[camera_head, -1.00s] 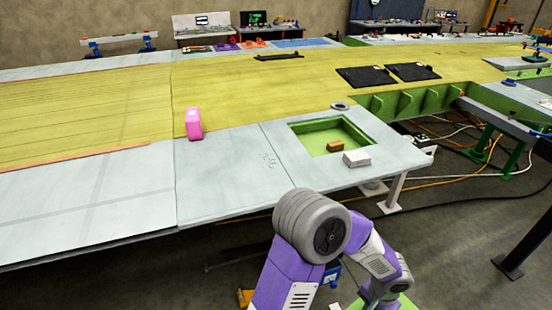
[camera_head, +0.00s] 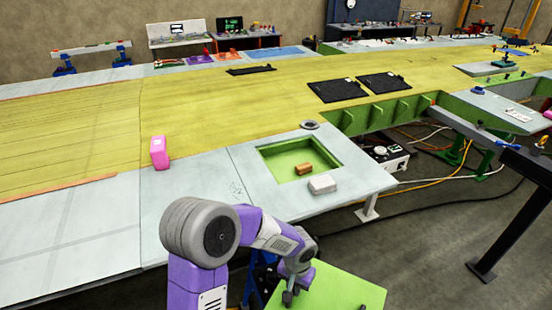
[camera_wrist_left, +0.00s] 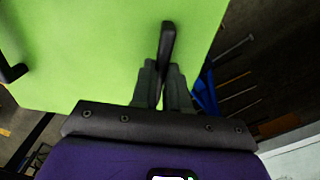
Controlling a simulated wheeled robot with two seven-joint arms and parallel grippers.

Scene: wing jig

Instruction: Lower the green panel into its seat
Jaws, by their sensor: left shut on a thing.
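The green panel (camera_head: 340,293) is at the bottom of the head view, in front of the wing's near edge and apart from it. My left gripper (camera_head: 289,296) is shut on the panel's black handle (camera_wrist_left: 168,42), seen in the left wrist view. A second black handle (camera_wrist_left: 12,72) stands at the panel's left in that view. The seat appears to be the square green-lined recess (camera_head: 283,160) in the pale wing skin. A small brown block (camera_head: 304,169) lies inside this recess. My right gripper is not in view.
A white block (camera_head: 322,185) sits on the recess's near rim. A grey ring (camera_head: 309,125) lies behind the recess. A pink object (camera_head: 159,152) stands to the left on the wing. Cables (camera_head: 432,184) cross the floor at right.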

